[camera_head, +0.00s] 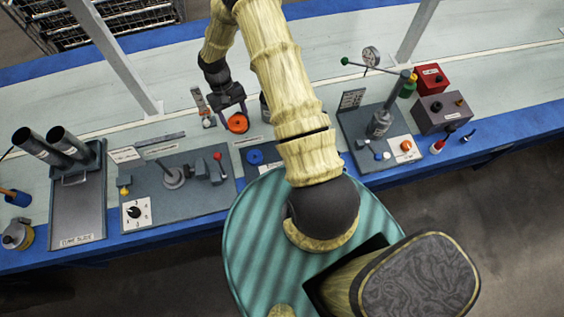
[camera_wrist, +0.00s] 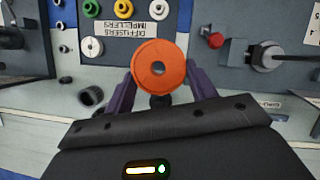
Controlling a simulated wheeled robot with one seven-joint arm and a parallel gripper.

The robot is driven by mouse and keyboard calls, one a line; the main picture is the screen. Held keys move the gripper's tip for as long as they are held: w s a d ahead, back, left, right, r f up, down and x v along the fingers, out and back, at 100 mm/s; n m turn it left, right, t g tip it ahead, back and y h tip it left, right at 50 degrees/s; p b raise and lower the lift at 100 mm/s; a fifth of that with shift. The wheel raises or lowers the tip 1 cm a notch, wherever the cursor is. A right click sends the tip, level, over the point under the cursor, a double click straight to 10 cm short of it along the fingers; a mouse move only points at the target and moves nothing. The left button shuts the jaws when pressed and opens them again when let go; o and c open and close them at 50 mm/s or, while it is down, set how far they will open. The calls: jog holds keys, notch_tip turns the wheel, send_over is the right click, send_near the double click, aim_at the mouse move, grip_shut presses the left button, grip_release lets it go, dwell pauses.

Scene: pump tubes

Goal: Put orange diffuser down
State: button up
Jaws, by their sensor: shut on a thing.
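The orange diffuser (camera_wrist: 158,66) is a round ring with a central hole, held between the two fingers of my gripper (camera_wrist: 160,85) in the wrist view. In the head view the orange diffuser (camera_head: 237,123) hangs from my gripper (camera_head: 232,107) above the bench, near the plate with a blue ring (camera_head: 255,157). In the wrist view a panel labelled for diffusers and impellers (camera_wrist: 135,12) lies beyond it, with white, yellow and green rings. My gripper is shut on the diffuser. My arm hides part of the panel in the head view.
A grey fixture plate (camera_head: 170,190) with a lever and dial is at the left. A tube slide tray (camera_head: 78,205) with dark tubes stands further left. A press with a gauge (camera_head: 380,120) and a red box (camera_head: 430,78) are at the right.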

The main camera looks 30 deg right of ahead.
jog(key=shift+s+d, duration=0.15)
jog(key=shift+s, duration=0.05)
jog(key=shift+s+d+f+b, duration=0.1)
jog(key=shift+d+f+b, duration=0.1)
jog(key=shift+b, duration=0.1)
jog(key=s+d+f+n+h+b, duration=0.2)
jog(key=s+d+f+n+b, duration=0.3)
jog(key=d+f+b, duration=0.6)
jog(key=f+b, duration=0.1)
jog(key=b, duration=0.3)
jog(key=shift+s+n, duration=0.4)
jog(key=shift+f, duration=0.15)
jog(key=shift+t, duration=0.3)
jog(key=shift+f, duration=3.05)
notch_tip(320, 180, down, 4)
jog(key=shift+w+r, duration=0.1)
